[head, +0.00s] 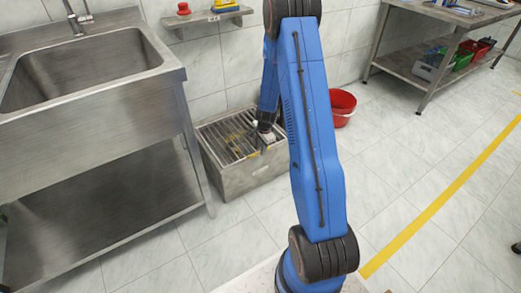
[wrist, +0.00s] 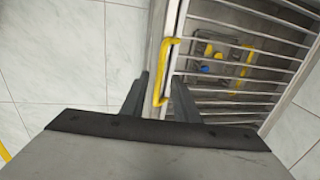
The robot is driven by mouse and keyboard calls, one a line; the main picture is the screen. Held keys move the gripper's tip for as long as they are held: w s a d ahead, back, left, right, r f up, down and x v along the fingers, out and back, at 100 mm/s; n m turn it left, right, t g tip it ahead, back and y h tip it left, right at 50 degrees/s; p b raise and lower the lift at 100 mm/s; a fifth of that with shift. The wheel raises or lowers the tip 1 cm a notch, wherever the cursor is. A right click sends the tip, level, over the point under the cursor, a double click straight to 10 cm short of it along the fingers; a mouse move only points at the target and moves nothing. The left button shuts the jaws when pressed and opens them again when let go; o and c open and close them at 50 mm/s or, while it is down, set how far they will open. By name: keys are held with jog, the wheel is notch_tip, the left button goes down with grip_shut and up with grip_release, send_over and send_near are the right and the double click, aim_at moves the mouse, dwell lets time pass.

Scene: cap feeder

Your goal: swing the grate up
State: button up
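The grate (head: 228,138) is a set of parallel metal bars lying flat over a low steel box (head: 236,181) on the floor. In the wrist view the grate's bars (wrist: 262,52) show with a yellow handle (wrist: 164,62) along the edge nearest my gripper. My gripper (wrist: 159,90) is open; its two dark fingers lie either side of the box's edge, close to the lower end of the handle. I cannot tell whether they touch it. In the head view my arm partly hides the box, and the gripper is small at its right side.
Under the bars are yellow pieces and a blue piece (wrist: 204,69). A steel sink (head: 85,70) stands left of the box. A red bucket (head: 342,106) is to the right, behind my arm. A wall shelf (head: 208,17) hangs above. The floor at front is clear.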

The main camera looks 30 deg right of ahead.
jog(key=shift+f, duration=0.5)
grip_shut()
jog(key=shift+w+a+r, duration=0.1)
jog(key=shift+w, duration=0.05)
